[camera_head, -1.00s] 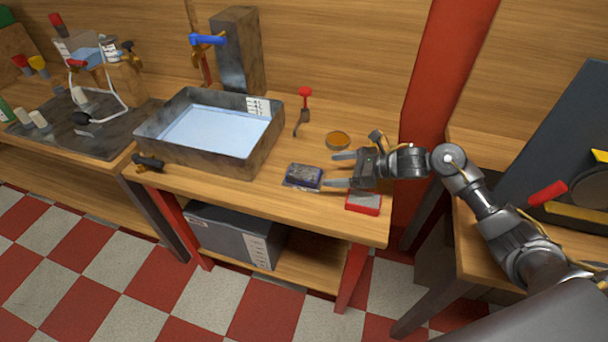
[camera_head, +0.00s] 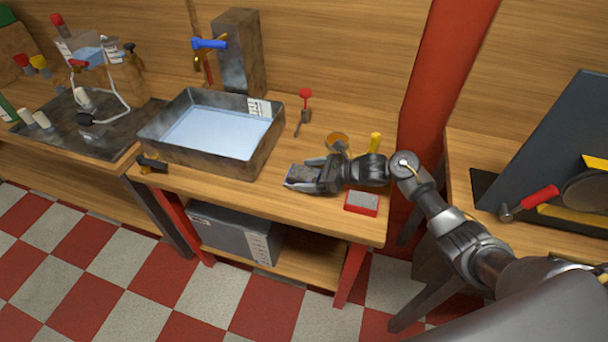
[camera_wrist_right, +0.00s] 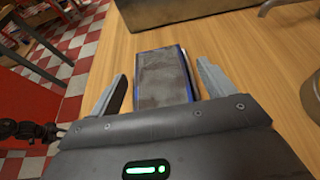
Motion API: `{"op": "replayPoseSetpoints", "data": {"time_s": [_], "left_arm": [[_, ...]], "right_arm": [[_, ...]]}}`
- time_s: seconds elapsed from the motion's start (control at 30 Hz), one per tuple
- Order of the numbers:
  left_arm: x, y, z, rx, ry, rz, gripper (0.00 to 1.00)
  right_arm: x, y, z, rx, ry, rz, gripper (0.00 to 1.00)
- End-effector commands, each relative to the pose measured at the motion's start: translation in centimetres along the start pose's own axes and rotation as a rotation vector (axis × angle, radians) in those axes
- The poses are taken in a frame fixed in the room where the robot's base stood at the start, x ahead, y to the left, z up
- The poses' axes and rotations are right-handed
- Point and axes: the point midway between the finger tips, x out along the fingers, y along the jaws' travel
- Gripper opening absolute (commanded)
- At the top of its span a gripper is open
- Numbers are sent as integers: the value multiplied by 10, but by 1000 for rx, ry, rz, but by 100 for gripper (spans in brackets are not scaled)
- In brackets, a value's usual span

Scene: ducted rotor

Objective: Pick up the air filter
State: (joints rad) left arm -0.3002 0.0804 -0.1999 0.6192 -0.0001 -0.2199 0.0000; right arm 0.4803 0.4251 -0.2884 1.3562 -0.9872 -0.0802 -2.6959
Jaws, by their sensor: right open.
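The blue-edged block with a dark grey face, which I take to be the air filter (camera_head: 302,173), lies on the wooden workbench near its front edge. It also shows in the right wrist view (camera_wrist_right: 162,78). My right gripper (camera_head: 308,174) is open, with one finger on each side of the block. In the right wrist view the fingers (camera_wrist_right: 160,88) stand apart from the block, with gaps on both sides. The near end of the block is hidden by the gripper body. My left gripper is not in view.
A metal basin (camera_head: 260,146) of bluish liquid stands left of the block. A red-and-grey box (camera_head: 362,203) lies right of it near the bench edge. A red-handled tool (camera_head: 304,112), an amber dish (camera_head: 337,140) and a yellow-handled tool (camera_head: 375,142) are behind. A red post (camera_head: 435,100) rises right.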

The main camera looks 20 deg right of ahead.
Motion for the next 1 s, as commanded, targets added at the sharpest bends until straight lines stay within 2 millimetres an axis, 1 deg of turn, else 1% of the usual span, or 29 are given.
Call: {"op": "replayPoseSetpoints", "data": {"time_s": [0.1, 0.13, 0.4, 0.5, 0.83, 0.97, 1.0], "left_arm": [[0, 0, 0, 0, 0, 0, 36], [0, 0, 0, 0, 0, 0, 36], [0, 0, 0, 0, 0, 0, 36], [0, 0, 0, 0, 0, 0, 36], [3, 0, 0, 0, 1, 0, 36], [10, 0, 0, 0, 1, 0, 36], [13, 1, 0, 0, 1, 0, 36]], "right_arm": [[0, 0, 0, -1, 0, 0, 82], [0, 0, 0, -1, 0, 0, 79], [0, 0, 0, -1, 0, 0, 44], [-1, 0, 0, -1, 0, 0, 32], [-2, -1, 3, -4, 0, -1, 32], [-5, 0, 11, -6, 0, 0, 32], [-7, -1, 16, -8, -1, -1, 32]]}}
